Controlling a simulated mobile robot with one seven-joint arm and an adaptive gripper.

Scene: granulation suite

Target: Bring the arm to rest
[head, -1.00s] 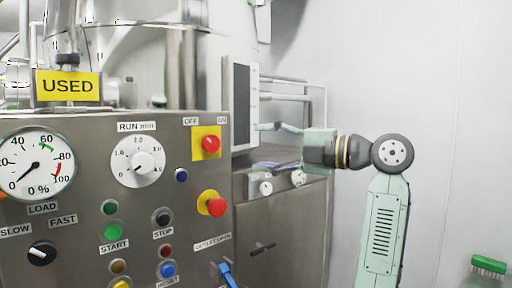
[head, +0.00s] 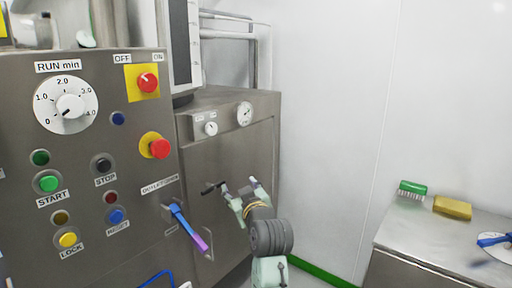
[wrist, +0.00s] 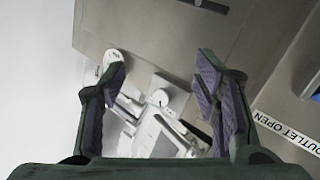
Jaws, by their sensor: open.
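My gripper (head: 240,190) is in the lower middle of the head view, in front of the lower steel cabinet to the right of the control panel. Its fingers are spread and nothing is between them. In the wrist view the two fingers (wrist: 158,85) stand wide apart, with grey cabinet front and a small white dial between and beyond them. My arm comes up from the bottom edge of the head view. A black handle (head: 213,187) on the cabinet front shows just left of the fingertips; I cannot tell whether they touch.
The control panel (head: 95,110) with knobs and buttons fills the left. A blue-purple lever (head: 186,226) sticks out from its lower right. The wall area between is clear.

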